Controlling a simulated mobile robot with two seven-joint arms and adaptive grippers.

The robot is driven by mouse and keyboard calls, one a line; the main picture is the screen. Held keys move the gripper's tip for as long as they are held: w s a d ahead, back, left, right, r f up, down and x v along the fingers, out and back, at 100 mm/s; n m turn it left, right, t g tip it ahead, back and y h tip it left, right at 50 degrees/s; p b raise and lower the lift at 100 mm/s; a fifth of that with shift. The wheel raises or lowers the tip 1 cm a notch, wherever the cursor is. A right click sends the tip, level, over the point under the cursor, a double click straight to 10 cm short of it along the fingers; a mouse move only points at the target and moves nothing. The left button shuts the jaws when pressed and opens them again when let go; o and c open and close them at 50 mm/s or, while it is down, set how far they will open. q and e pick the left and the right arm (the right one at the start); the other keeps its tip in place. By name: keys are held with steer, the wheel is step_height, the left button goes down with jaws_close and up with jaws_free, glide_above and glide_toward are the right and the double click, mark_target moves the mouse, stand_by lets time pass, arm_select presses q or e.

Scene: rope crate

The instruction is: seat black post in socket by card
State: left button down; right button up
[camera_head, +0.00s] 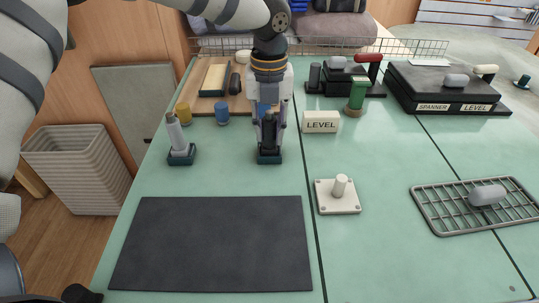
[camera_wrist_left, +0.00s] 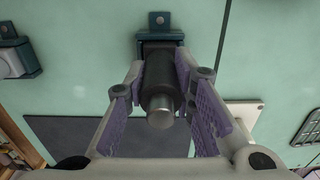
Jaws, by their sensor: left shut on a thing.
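The black post (camera_head: 268,135) stands upright at a dark teal socket (camera_head: 269,159) near the middle of the table. My left gripper (camera_head: 269,118) comes down from above and is shut on it. In the left wrist view, the black post (camera_wrist_left: 159,82) with its silver end lies between my fingers (camera_wrist_left: 160,68), lined up with the teal socket (camera_wrist_left: 160,37). I cannot tell how deep the post sits in it. The white card (camera_head: 321,123) reading LEVEL stands to the right of this socket. My right gripper is out of view.
A grey post (camera_head: 177,134) stands in another teal socket on the left. A white plate with a peg (camera_head: 338,202) lies front right. A green post (camera_head: 357,92) stands behind the card. A wire rack (camera_head: 440,218) is at far right. A dark mat (camera_head: 212,245) lies bare in front.

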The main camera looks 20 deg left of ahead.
arm_select(q)
steer(key=shift+f, duration=0.1)
steer(key=c, duration=1.3)
jaws_free()
step_height(320, 180, up, 12)
